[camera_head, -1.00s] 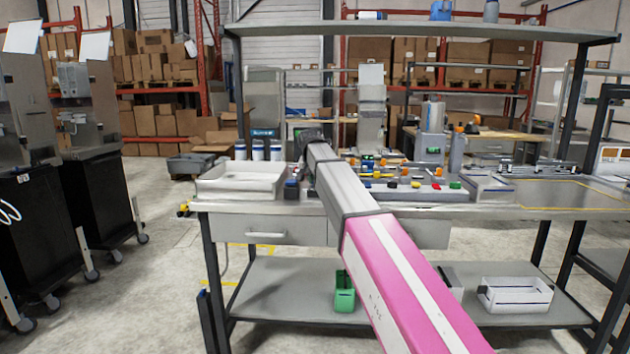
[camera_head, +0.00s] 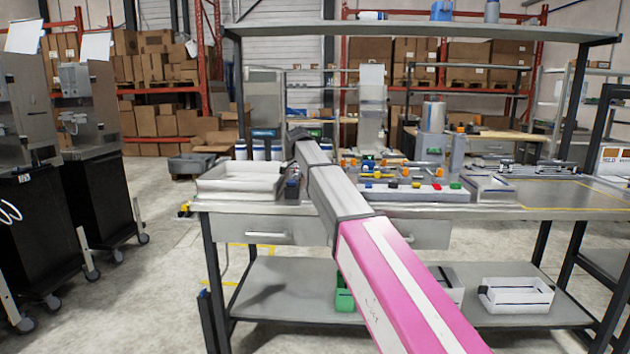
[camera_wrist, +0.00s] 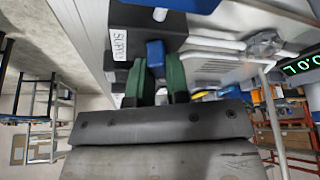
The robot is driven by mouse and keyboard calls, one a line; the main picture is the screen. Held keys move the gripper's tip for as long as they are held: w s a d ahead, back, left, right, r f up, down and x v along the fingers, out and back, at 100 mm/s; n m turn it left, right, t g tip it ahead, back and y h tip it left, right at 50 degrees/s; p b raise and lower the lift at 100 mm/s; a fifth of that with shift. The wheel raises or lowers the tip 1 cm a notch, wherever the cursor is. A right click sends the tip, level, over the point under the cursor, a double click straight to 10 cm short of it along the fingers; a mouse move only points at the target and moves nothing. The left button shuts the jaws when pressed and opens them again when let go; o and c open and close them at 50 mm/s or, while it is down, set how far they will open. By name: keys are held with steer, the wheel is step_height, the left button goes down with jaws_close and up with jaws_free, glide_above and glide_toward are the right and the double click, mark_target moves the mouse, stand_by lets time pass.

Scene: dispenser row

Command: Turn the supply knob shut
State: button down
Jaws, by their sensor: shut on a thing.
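The supply knob (camera_wrist: 155,53) is blue and shows in the wrist view on a dark grey block (camera_wrist: 140,20) with a white SUPPLY label (camera_wrist: 118,42). My gripper (camera_wrist: 160,75) has green fingers on either side of the knob and is shut on it. The knob's lower part is hidden between the fingers. In the head view my arm reaches over the workbench (camera_head: 270,208), and its own links hide the gripper and the knob.
A white tray (camera_head: 240,185) sits left of my arm on the bench. A panel with coloured knobs (camera_head: 405,193) sits to the right. A lit green display (camera_wrist: 303,66) and pale pipes lie right of the block. An upper shelf (camera_head: 420,28) spans the bench.

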steer(key=m+g, duration=0.1)
steer(key=m, duration=0.3)
steer(key=shift+m+g, duration=0.3)
steer(key=shift+g, duration=0.1)
stand_by(0.4)
steer(key=c, duration=1.1)
jaws_free()
steer(key=shift+w+r, duration=0.1)
